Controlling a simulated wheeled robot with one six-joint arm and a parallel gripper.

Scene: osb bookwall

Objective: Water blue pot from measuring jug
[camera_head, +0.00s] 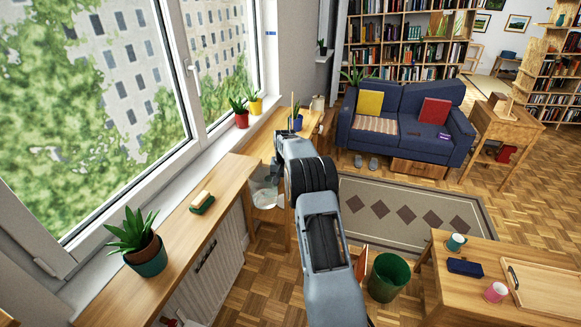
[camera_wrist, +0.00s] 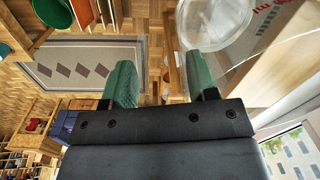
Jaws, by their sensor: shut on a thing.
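The blue pot (camera_head: 297,123) with a small plant stands on the wooden surface by the window's far end, just beyond my arm's end in the head view. The clear measuring jug (camera_head: 264,188) shows left of my arm, below the sill's height. In the wrist view the jug (camera_wrist: 216,22) is at the top right, with red markings on its clear wall. My gripper (camera_wrist: 165,78) has green fingers and is shut on the jug; the exact grip is hard to make out through the clear material. The water level cannot be told.
A red pot (camera_head: 241,119) and a yellow pot (camera_head: 255,105) stand on the sill left of the blue pot. A teal pot (camera_head: 147,259) and a sponge (camera_head: 202,202) are nearer. A green bin (camera_head: 388,276) stands on the floor at right. The rug (camera_head: 390,225) is clear.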

